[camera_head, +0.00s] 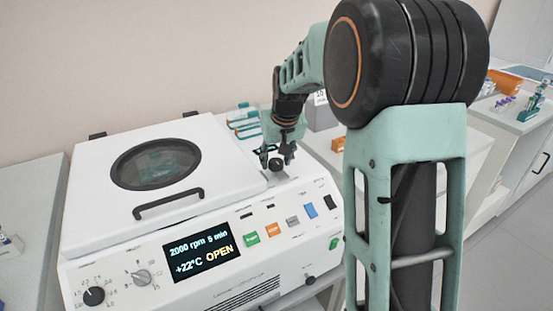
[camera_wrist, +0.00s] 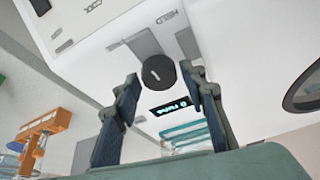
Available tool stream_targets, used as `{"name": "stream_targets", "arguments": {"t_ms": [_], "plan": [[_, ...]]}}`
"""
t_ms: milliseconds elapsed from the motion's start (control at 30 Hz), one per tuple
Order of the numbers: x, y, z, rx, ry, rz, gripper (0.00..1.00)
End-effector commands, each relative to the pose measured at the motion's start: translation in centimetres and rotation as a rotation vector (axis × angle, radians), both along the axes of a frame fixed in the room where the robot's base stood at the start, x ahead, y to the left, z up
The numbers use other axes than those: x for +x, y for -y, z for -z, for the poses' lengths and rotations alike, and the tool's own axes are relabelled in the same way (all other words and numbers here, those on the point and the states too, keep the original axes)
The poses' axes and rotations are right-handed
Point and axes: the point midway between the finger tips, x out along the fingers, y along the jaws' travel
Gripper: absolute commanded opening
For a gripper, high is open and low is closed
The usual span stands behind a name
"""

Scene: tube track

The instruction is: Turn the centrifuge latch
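The white centrifuge (camera_head: 300,215) stands on the left, its lid (camera_head: 225,165) lying down. Its display (camera_head: 202,252) reads "2000 rpm 5 min, +22°C OPEN". The latch is a round black knob (camera_head: 277,166) on the top at the right of the lid. It also shows in the wrist view as a dark disc with a light mark (camera_wrist: 158,75). My gripper (camera_head: 276,157) is at the knob, pointing down. In the wrist view its two fingers (camera_wrist: 161,78) are spread on either side of the knob, with a visible gap on each side. Contact is not seen.
Green, orange, grey, blue and black buttons line the front panel beside the display. A black lid handle (camera_head: 168,204) lies left of the knob. A rack with teal items (camera_head: 243,120) stands behind the centrifuge. Another bench (camera_head: 520,115) with small labware is at the right.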

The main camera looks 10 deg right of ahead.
Motion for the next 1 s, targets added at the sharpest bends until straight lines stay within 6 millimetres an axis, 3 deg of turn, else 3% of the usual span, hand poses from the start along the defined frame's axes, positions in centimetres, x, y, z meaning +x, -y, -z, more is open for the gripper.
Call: {"name": "stream_targets", "arguments": {"t_ms": [33, 267, 667, 1000], "plan": [[0.0, 0.0, -0.01, 0.0, 0.0, 0.0, 0.31], [0.0, 0.0, -0.03, 0.0, 0.0, 0.0, 0.07], [-0.02, -0.21, -0.08, 0.0, 0.0, 0.086, 0.07], [0.05, -0.48, -0.08, -0.002, 0.001, 0.358, 0.07]]}}
